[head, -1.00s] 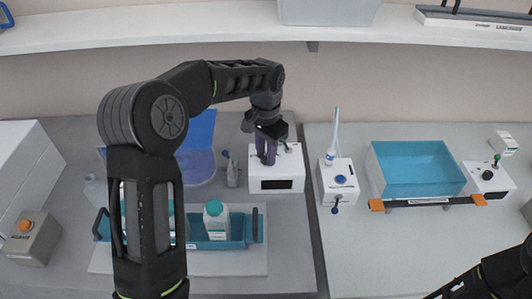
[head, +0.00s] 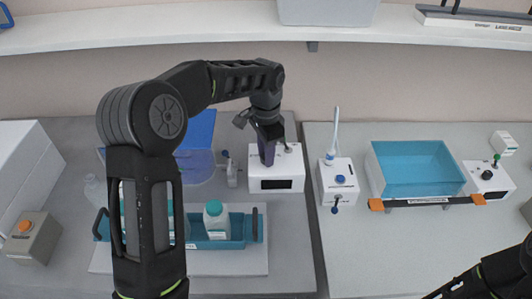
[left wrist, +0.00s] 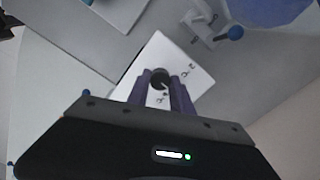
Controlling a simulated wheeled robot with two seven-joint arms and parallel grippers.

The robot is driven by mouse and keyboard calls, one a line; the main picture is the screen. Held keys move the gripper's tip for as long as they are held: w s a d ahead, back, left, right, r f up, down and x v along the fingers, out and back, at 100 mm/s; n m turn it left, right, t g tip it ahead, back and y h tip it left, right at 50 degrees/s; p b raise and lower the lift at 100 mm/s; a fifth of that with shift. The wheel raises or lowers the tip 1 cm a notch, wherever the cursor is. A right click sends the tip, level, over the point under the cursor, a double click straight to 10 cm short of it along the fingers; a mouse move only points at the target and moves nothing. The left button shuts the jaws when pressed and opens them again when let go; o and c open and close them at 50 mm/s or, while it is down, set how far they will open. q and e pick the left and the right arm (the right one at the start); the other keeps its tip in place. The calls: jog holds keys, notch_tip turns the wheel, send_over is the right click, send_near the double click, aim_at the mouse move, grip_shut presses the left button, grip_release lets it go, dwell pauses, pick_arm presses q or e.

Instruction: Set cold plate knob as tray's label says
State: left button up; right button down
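The white control box (head: 277,185) with a dark display stands right of the tray. Its black round knob (left wrist: 160,79) shows in the left wrist view; my fingers hide it in the head view. My left gripper (head: 266,165) points down at the box top. Its purple fingers (left wrist: 160,90) stand apart on either side of the knob; I cannot tell whether they press on it. The teal tray (head: 235,232) holds white bottles with green caps and lies on a white plate (head: 225,262). Its label (head: 191,246) is unreadable. My right gripper is out of view.
A second white box with a blue knob (head: 340,180) stands to the right. Further right are a teal bath (head: 418,170) and another knob box (head: 488,178). A blue-lidded container (head: 198,165) stands behind the tray. A grey box with an orange button (head: 30,238) is at left.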

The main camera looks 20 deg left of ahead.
pick_arm(q)
jog(key=o, duration=0.4)
jog(key=shift+o, duration=0.2)
notch_tip(320, 180, up, 8)
jog(key=shift+f+b, duration=0.1)
jog(key=shift+b, duration=0.5)
